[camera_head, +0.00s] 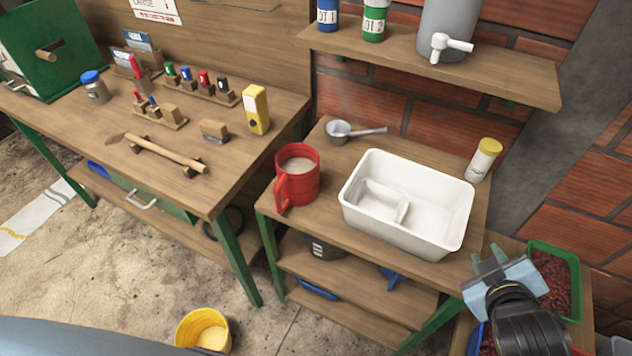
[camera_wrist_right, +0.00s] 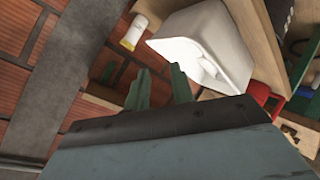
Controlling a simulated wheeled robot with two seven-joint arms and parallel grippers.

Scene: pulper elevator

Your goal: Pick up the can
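On the upper shelf in the head view stand a blue can (camera_head: 326,15) and a green can (camera_head: 374,20) with a white label, both cut by the top edge. I cannot tell which can is meant. My right gripper (camera_head: 489,262) is at the lower right, beside the small table's right edge, well below and right of the cans. In the right wrist view its two green fingers (camera_wrist_right: 160,88) stand apart with nothing between them. My left gripper is in neither view.
A white basin (camera_head: 407,237), a red jug (camera_head: 297,185), a metal ladle (camera_head: 340,131) and a yellow-capped bottle (camera_head: 484,160) stand on the small table. A grey tank with a tap (camera_head: 450,45) is right of the cans. A green crate (camera_head: 573,300) is near my right gripper.

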